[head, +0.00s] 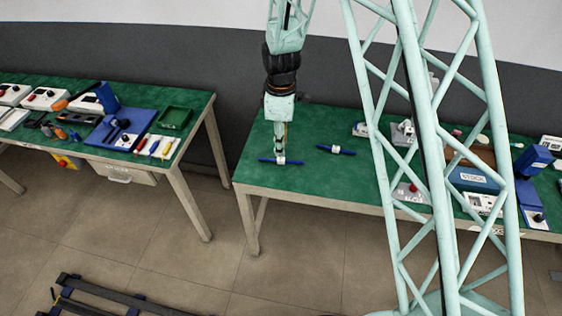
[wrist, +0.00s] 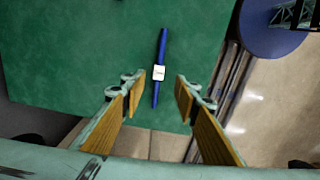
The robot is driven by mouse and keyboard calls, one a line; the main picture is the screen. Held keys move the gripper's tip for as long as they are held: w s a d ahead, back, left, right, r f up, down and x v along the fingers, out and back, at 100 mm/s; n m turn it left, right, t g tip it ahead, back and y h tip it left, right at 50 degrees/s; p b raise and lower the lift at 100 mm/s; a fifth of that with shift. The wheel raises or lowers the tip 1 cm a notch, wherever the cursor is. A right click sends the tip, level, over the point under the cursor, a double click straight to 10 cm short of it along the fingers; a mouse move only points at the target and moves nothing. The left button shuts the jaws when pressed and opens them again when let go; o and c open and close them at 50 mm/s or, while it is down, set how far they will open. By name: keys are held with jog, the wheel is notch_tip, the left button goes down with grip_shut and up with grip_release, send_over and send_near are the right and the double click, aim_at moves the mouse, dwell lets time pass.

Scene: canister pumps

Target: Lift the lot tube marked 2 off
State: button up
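My gripper (head: 280,148) points down over the near left part of the right-hand green table. In the wrist view my gripper (wrist: 158,92) is open, with its wood-coloured finger pads apart and nothing between them. A thin blue tube (head: 266,160) with a white tag lies on the table below it. In the wrist view the blue tube (wrist: 163,45) runs lengthwise between the two fingers, its white tag (wrist: 158,73) near the middle. A second blue tube (head: 347,152) with a white tag lies to the right. The marks on both tags are too small to read.
The green table (head: 305,180) is clear around the two tubes, and its front edge is close by. A blue STOCK box (head: 474,180) and several devices stand at its right, partly behind my lattice column. Another table (head: 60,90) with tools stands at left.

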aim_at(281, 159)
jog(key=shift+f, duration=1)
jog(key=shift+f, duration=0.1)
jog(key=shift+w+f+b, duration=0.1)
jog(key=shift+f+b, duration=0.25)
jog(key=shift+f, duration=2.15)
jog(key=c, duration=0.8)
